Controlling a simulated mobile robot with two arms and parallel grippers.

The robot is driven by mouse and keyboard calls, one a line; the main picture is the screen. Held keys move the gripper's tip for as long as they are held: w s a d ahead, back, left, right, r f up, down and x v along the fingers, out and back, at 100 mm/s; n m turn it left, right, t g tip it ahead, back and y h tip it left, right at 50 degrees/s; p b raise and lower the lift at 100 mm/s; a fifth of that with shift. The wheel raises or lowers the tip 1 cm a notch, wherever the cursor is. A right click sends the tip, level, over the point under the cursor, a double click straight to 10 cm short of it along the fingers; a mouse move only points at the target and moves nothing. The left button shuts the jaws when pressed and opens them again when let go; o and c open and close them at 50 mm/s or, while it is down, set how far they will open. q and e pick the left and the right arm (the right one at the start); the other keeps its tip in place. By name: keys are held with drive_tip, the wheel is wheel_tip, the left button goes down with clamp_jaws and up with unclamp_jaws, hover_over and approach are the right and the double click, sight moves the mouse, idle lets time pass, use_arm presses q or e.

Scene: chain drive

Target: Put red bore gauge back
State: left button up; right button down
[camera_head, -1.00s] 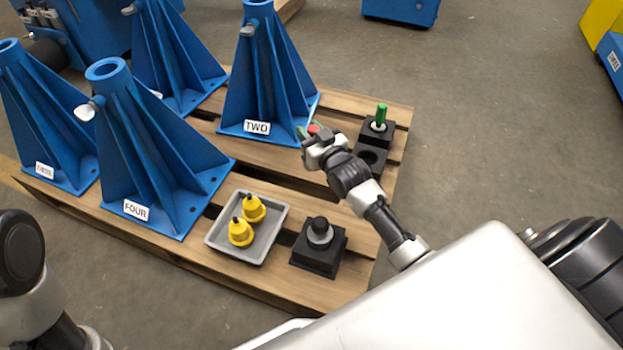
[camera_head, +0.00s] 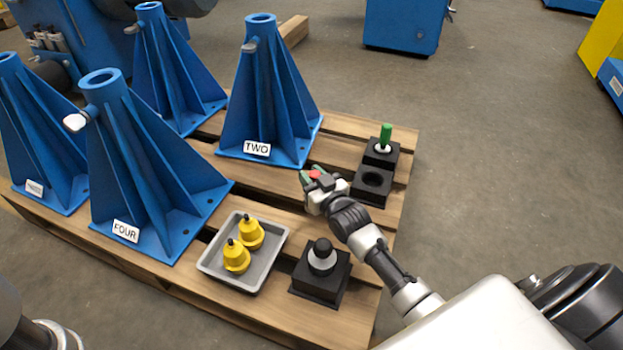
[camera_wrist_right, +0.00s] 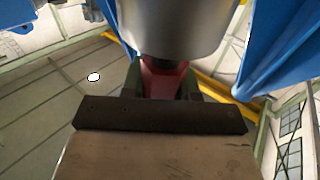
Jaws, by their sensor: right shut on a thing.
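My right gripper (camera_head: 312,178) is shut on the red bore gauge (camera_head: 315,174), of which only a small red part shows in the head view. In the right wrist view the red handle (camera_wrist_right: 163,80) sits between the fingers, with a wide grey metal body (camera_wrist_right: 172,25) beyond it. The gripper is above the pallet, in front of the stand marked TWO (camera_head: 262,110). To its right is a black holder block with an empty round hole (camera_head: 372,181). Behind that, a green-handled gauge (camera_head: 386,135) stands upright in another black block. My left gripper is out of view.
A grey tray (camera_head: 209,262) with two yellow cone-shaped pieces and a black block with a black-knobbed gauge (camera_head: 322,258) stand at the pallet's front. More blue stands, including FOUR (camera_head: 130,190), fill the left side. Bare pallet slats (camera_head: 290,217) lie below the gripper.

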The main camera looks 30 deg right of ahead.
drive_tip(key=shift+f, duration=0.25)
drive_tip(key=shift+f, duration=0.2)
drive_tip(key=c, duration=0.8)
unclamp_jaws()
drive_tip(key=shift+f, duration=0.1)
drive_tip(key=shift+c, duration=0.2)
